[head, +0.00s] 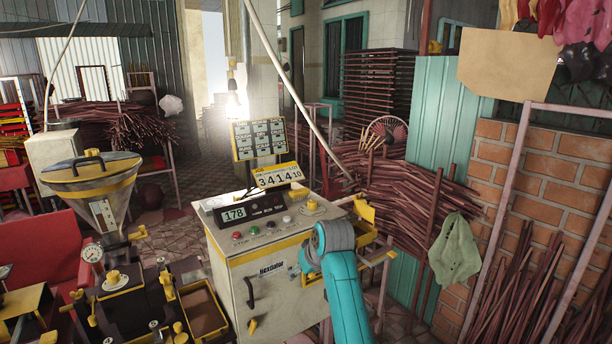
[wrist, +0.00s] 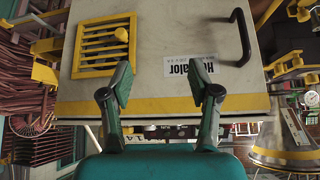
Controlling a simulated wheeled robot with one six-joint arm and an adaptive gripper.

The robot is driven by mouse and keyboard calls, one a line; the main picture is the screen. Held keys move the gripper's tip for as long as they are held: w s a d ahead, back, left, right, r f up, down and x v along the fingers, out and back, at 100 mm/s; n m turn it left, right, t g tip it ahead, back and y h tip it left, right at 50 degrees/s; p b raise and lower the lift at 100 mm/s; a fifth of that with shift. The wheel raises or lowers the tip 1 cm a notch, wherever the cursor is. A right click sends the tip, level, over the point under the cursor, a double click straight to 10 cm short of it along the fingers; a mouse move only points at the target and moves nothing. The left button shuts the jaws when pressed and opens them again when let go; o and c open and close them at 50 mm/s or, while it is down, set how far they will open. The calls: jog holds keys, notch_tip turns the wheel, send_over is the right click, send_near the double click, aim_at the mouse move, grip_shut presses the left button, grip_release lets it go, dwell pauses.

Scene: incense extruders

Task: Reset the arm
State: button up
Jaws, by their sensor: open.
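My gripper (wrist: 160,88) shows in the wrist view with its two fingers spread wide apart and nothing between them. It faces the pale front of a control cabinet (wrist: 150,82) with a yellow grille (wrist: 103,46), a label and a black handle (wrist: 243,35). I cannot tell how close the fingertips are to it. In the head view my teal arm rises from the bottom in front of the right side of this cabinet (head: 285,290). The fingers cannot be made out there.
A black machine (head: 135,305) with a gauge and hopper (head: 95,190) stands left of the cabinet. The cabinet top carries a 178 display (head: 234,215), buttons and a number sign (head: 278,176). Stick bundles (head: 400,205) and a brick wall (head: 540,180) lie right.

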jog(key=s+d+f+m+t, duration=0.1)
jog(key=s+d+f, duration=0.1)
jog(key=s+f, duration=0.35)
jog(key=s+d+f, duration=0.2)
jog(key=d+f, duration=0.1)
jog(key=f, duration=0.6)
jog(key=s+d+f+m+t, duration=0.1)
jog(key=s+d+f, duration=0.1)
jog(key=s+f, duration=0.35)
jog(key=s+d+f+m+t+h, duration=0.1)
jog(key=s+d+f, duration=0.3)
jog(key=s, duration=0.5)
jog(key=s+d+f+t+h, duration=0.1)
jog(key=s+d+f, duration=0.1)
jog(key=s+f, duration=0.55)
jog(key=s+d+r+m+t, duration=0.1)
jog(key=s+d+r, duration=0.1)
jog(key=s, duration=0.9)
jog(key=s+d+r+m+t, duration=0.1)
jog(key=s+d+r, duration=0.15)
jog(key=s, duration=0.75)
jog(key=s+d+r+t+h, duration=0.1)
jog(key=s+r+t, duration=0.1)
jog(key=s+r, duration=1.3)
jog(key=shift+s+d, duration=0.2)
jog(key=shift+s, duration=0.15)
